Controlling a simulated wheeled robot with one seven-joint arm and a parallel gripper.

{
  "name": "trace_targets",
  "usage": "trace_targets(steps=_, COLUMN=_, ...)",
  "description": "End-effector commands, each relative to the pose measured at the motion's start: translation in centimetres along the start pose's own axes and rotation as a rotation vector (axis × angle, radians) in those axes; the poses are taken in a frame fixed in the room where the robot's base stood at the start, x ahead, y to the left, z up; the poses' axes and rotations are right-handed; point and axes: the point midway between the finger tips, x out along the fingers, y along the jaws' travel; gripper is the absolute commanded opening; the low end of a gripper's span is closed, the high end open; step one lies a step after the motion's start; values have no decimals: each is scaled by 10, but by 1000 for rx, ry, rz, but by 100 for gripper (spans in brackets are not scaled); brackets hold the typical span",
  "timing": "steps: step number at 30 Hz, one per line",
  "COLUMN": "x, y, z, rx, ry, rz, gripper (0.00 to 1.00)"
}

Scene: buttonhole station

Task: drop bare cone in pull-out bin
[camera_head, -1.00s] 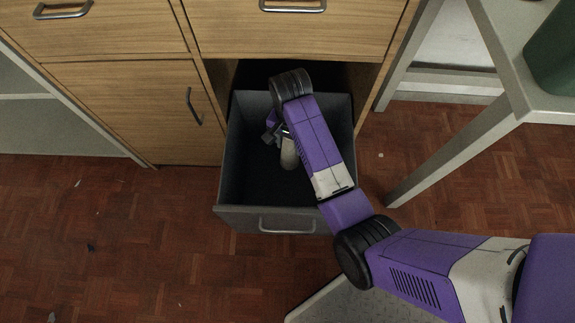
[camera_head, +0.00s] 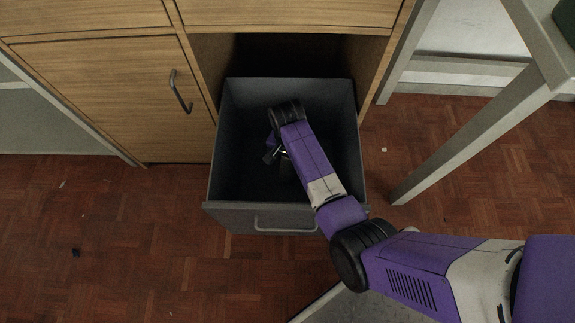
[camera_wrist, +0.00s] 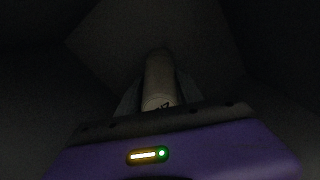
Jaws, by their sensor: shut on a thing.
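The pull-out bin (camera_head: 285,217) is a dark grey box drawn out from the wooden cabinet, open at the top. My arm reaches down into it, and my gripper (camera_head: 279,158) is inside the bin's walls, mostly hidden by my own arm in the head view. In the dark wrist view the bare cone (camera_wrist: 159,78), pale and narrow, stands out between the two fingers of my gripper (camera_wrist: 158,98). The gripper is shut on it. A small dark printed mark shows near its held end. I cannot tell whether the cone touches the bin floor.
The wooden cabinet (camera_head: 100,90) stands behind and left of the bin. A grey metal table leg (camera_head: 470,140) slants down at the right. The parquet floor (camera_head: 110,240) is clear at the left apart from small scraps.

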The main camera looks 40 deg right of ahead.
Motion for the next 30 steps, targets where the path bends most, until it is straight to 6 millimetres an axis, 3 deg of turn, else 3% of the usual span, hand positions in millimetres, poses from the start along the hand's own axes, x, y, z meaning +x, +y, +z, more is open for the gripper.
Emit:
trace_targets(steps=1, x=13, y=0, z=1, rx=0, ry=-2, rz=2, gripper=5)
trace_targets(steps=5, x=29, y=0, z=1, rx=-1, ry=-2, rz=1, gripper=5)
trace_targets(steps=29, x=40, y=0, z=0, rx=0, ry=-1, rz=1, gripper=5)
trace_targets(steps=30, x=40, y=0, z=0, rx=-1, ry=-1, rz=1, gripper=45)
